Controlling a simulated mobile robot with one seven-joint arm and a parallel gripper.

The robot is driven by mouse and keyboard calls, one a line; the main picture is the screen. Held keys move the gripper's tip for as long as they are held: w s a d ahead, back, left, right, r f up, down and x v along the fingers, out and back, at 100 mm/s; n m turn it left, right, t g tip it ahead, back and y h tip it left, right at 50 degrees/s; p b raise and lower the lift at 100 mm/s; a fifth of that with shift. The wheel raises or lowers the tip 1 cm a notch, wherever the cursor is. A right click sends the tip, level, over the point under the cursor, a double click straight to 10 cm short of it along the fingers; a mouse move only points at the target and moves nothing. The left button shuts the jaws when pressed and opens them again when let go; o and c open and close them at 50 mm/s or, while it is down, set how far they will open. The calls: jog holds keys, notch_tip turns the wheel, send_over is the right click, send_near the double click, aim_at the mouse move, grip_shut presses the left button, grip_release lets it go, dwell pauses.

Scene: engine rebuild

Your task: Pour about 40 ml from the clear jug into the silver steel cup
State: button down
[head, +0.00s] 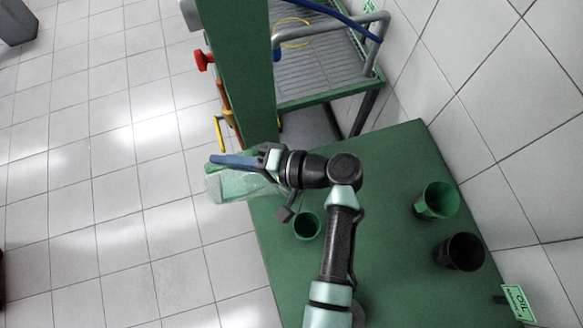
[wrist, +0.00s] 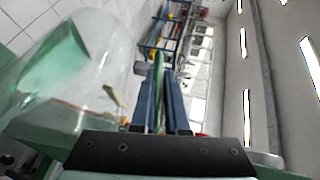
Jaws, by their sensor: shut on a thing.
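The clear jug (head: 225,187) is in my gripper (head: 228,160), whose blue fingers lie along its top side in the head view. It hangs at the bench's left edge, partly over the tiled floor. In the wrist view the jug (wrist: 95,75) fills the left side, beside the nearly closed fingers (wrist: 160,92). Its exact tilt and liquid level cannot be told. A small dark green-looking cup (head: 307,225) stands on the bench just below my wrist. A brighter green cup (head: 437,200) stands farther right. No cup shows clearly as silver steel.
The green bench (head: 390,165) has free room in its middle. A black cup (head: 462,251) and an oil sign (head: 518,303) are at its right, near the tiled wall. A green post (head: 240,70) and a ribbed tray (head: 318,60) stand behind.

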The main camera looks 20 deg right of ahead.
aim_at(209, 178)
jog(key=a+h+p, duration=0.1)
jog(key=a+f+n+h+p, duration=0.1)
jog(key=a, duration=0.1)
jog(key=a+f+g+h+p, duration=0.1)
jog(key=shift+a+f+p, duration=0.1)
jog(key=shift+a+p, duration=0.1)
jog(key=shift+p, duration=0.2)
jog(key=shift+f+h, duration=0.3)
jog(key=shift+a+n+h, duration=0.2)
jog(key=shift+n+h, duration=0.1)
jog(key=shift+w+f, duration=0.1)
jog(key=shift+f, duration=0.15)
jog(key=shift+a+p, duration=0.15)
jog(key=shift+p, duration=0.35)
dwell(0.6)
